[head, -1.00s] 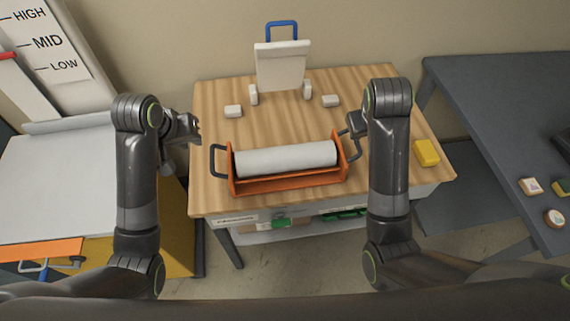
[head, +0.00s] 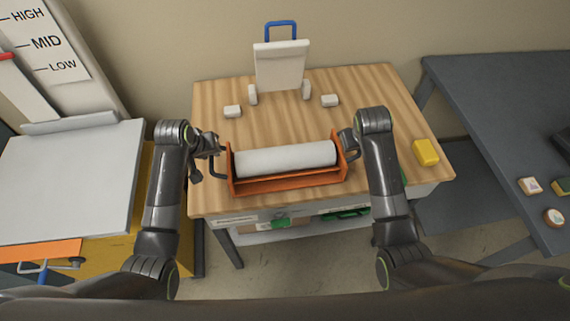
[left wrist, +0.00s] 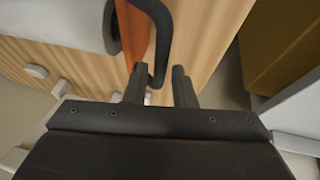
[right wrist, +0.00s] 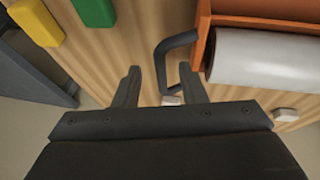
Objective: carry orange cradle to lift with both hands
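The orange cradle (head: 290,182) sits on the wooden table and holds a white roll (head: 285,159). It has a dark handle at each end. My left gripper (head: 212,153) is at the left handle; in the left wrist view its fingers (left wrist: 156,88) are apart, with the handle (left wrist: 158,50) close by the fingertips. My right gripper (head: 352,143) is at the right handle; in the right wrist view its fingers (right wrist: 159,80) are apart, with the handle (right wrist: 166,62) between or just beyond the tips. Neither gripper is closed on a handle. The lift platform (head: 70,180) is probably the grey-white surface at the left.
A white stand with a blue handle (head: 281,66) is at the table's back, with small white blocks nearby. A yellow block (head: 426,152) lies at the right. A dark grey table (head: 500,110) stands farther right. A HIGH/MID/LOW sign (head: 45,42) is at the left.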

